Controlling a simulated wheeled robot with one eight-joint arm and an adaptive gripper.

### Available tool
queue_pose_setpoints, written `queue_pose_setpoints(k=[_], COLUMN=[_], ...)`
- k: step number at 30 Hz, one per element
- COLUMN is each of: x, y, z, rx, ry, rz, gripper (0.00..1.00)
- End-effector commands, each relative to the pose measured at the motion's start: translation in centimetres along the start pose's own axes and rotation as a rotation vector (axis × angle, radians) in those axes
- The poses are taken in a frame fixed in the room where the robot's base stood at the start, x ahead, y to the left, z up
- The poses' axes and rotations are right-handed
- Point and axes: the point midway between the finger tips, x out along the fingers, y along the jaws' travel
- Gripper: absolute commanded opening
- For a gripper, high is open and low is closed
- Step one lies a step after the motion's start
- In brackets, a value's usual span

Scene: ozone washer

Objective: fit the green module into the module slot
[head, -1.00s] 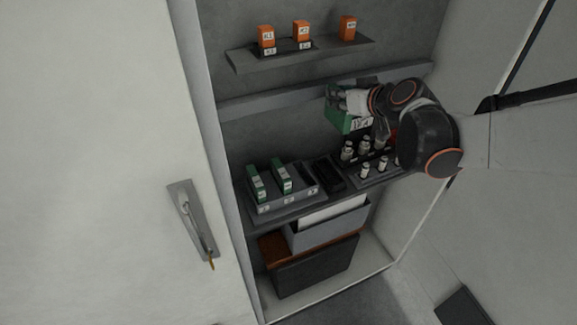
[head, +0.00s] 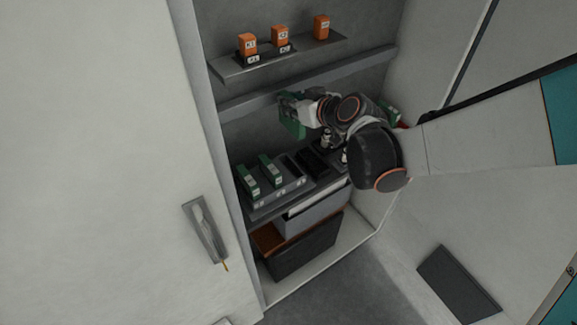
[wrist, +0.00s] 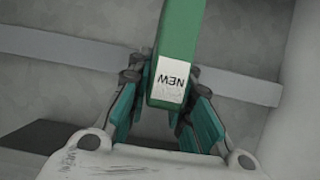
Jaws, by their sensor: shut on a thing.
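A green module (head: 292,124) is held in my gripper (head: 297,106), above the middle shelf and clear of it. In the wrist view the module (wrist: 179,45) stands between the fingers (wrist: 172,108), its white label reading NEW upside down. Below and to the left, a grey slotted rack (head: 283,195) holds two other green modules (head: 248,182) (head: 270,170) in its left slots. The rack's right slot (head: 290,168) looks empty. The rack does not show in the wrist view.
A black tray (head: 318,162) sits right of the rack. Small bottles (head: 327,139) stand farther right, partly behind my arm. Orange modules (head: 280,36) stand on the upper shelf. A rail (head: 310,80) crosses the back wall. The cabinet door (head: 110,160) is at left.

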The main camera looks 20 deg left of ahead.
Motion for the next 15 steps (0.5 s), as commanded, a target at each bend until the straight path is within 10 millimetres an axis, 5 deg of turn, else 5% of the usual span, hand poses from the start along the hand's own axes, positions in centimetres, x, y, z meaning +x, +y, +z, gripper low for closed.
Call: queue_pose_setpoints(k=[15], x=[4.9], y=[-0.4], z=[10.2], rx=[-0.002], ry=[0.000], rz=[-0.004], gripper=[0.00])
